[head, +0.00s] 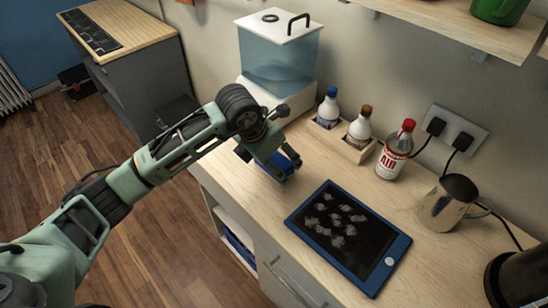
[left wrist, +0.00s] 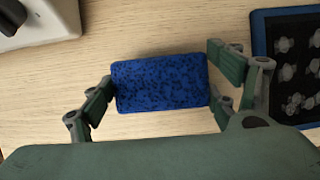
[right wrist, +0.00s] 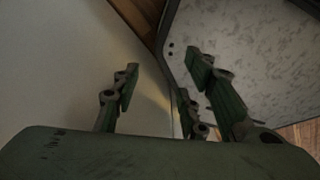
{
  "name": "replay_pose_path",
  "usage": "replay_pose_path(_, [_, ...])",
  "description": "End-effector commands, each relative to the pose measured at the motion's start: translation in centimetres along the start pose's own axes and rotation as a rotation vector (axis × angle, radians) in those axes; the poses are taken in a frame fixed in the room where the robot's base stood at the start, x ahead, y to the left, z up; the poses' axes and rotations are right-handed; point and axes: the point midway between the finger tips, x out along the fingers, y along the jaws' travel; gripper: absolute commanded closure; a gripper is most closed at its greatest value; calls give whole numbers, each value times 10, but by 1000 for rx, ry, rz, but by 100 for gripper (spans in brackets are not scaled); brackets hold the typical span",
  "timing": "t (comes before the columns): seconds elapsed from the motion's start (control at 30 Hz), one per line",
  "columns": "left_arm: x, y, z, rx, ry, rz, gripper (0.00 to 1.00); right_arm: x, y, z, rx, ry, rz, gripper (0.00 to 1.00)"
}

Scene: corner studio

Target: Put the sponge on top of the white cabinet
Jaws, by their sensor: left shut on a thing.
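The blue, dark-speckled sponge (left wrist: 160,83) lies between the fingers of my left gripper (left wrist: 163,88), which is shut on its two ends. In the head view the sponge (head: 287,165) shows as a blue patch under my left gripper (head: 272,160), at or just above the wooden counter (head: 240,195); any gap is unclear. My right gripper (right wrist: 160,85) shows only in the right wrist view, its fingers apart with nothing between them. A grey cabinet (head: 140,83) with a wooden top stands at the upper left; no plainly white cabinet can be made out.
A white-lidded clear tank (head: 278,60) stands behind my left gripper. A bottle rack (head: 341,140), a red-capped bottle (head: 396,152), a dark tablet (head: 348,235) and a metal jug (head: 448,203) stand to the right. A shelf (head: 480,25) overhangs the back.

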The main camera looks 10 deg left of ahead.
Motion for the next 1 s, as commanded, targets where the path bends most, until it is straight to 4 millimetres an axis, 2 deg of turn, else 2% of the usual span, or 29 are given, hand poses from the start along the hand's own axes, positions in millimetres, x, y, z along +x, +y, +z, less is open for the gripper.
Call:
replay_pose_path(0.1, [8, 0, -3, 0, -1, -1, 38, -4, 1, -1, 0, 1, 1, 60])
replay_pose_path(0.4, [12, 0, -4, 1, -1, 1, 38, 2, 2, 0, -1, 1, 3, 60])
replay_pose_path(0.43, [10, 0, -4, 1, -1, 1, 16, 0, 3, 0, -1, 1, 3, 60])
replay_pose_path(0.6, [10, 0, -4, 1, -1, 0, 1, 0, 4, 0, -2, 1, 4, 60])
replay_pose_path(1.0, [8, 0, -3, 0, -1, 1, 0, -2, 4, 0, -2, 0, 4, 60])
